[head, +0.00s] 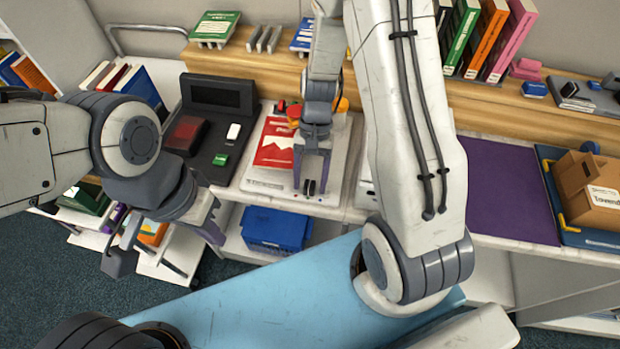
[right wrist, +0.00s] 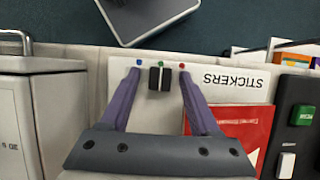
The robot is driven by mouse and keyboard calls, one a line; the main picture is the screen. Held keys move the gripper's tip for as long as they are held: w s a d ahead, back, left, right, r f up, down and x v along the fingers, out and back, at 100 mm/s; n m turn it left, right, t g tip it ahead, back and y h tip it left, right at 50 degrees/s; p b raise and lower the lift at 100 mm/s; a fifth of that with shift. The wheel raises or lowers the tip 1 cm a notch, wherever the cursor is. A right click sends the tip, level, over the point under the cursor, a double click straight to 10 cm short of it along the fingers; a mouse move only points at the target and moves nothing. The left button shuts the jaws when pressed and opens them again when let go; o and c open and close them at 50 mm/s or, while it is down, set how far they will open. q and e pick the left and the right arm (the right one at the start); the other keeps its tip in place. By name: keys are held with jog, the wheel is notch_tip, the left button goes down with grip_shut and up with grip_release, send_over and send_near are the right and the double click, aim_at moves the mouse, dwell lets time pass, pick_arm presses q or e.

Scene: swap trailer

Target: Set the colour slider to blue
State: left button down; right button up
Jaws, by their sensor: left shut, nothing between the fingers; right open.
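The colour slider's black knob (right wrist: 154,79) sits below the green dot (right wrist: 160,64) in the right wrist view, with a blue dot (right wrist: 138,62) to its left and a red dot (right wrist: 182,66) to its right. The knob also shows small in the head view (head: 310,187). My right gripper (right wrist: 160,73) is open, its purple fingers on either side of the knob with gaps between; it points down over the sticker panel in the head view (head: 312,183). My left gripper (head: 162,248) is shut and empty, at the lower left, away from the slider.
A red booklet (head: 274,143) lies on the white panel beside the slider. A black device (head: 215,125) stands to its left. A blue crate (head: 275,230) is on the shelf below. A purple mat (head: 512,195) and a cardboard box (head: 590,190) are to the right.

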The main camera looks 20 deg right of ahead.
jog(key=shift+c, duration=0.3)
grip_shut()
dwell(1.1)
